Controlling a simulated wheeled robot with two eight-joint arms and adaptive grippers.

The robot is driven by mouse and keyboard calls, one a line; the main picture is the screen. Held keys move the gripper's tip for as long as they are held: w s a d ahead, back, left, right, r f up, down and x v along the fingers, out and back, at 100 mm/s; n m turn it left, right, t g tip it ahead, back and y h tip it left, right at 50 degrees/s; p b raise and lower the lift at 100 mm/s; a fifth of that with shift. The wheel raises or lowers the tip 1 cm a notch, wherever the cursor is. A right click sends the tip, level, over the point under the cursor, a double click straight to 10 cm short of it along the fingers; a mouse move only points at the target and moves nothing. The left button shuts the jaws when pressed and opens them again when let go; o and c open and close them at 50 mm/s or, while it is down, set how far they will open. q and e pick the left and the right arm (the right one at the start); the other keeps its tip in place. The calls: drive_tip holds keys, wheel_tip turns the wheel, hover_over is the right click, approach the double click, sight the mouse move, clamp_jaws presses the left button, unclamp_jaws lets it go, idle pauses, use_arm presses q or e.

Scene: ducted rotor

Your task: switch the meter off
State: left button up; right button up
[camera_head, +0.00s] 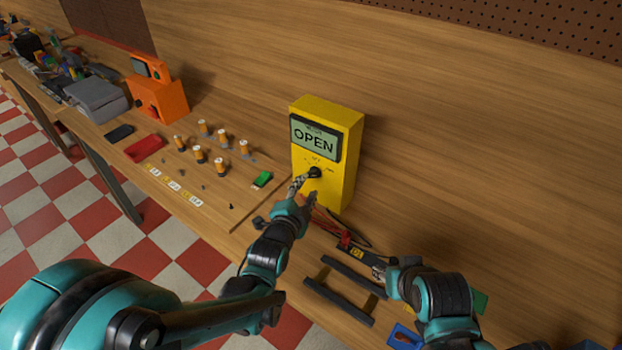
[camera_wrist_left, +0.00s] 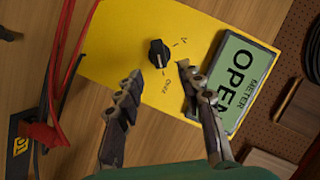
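The yellow meter (camera_head: 341,120) stands upright on the wooden bench, and its screen (camera_head: 315,140) reads OPEN. Its black dial knob (camera_head: 315,172) sits on the front face below the screen. In the left wrist view the knob (camera_wrist_left: 159,54) is on the yellow face (camera_wrist_left: 110,45), with small marks around it, one looking like OFF. My left gripper (camera_head: 304,190) is in front of the knob. Its fingers (camera_wrist_left: 157,85) are spread either side of the knob's line, apart from it and empty. My right gripper (camera_head: 383,272) is low at the right, near a black rack; its fingers are unclear.
Red and black leads (camera_head: 345,238) lie on the bench just below the meter. A black rack (camera_head: 345,290) lies at the front. The wall is behind.

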sight(313, 176)
use_arm(q)
drive_tip(key=b+x, duration=0.1)
drive_tip(key=x, duration=0.5)
clamp_jaws()
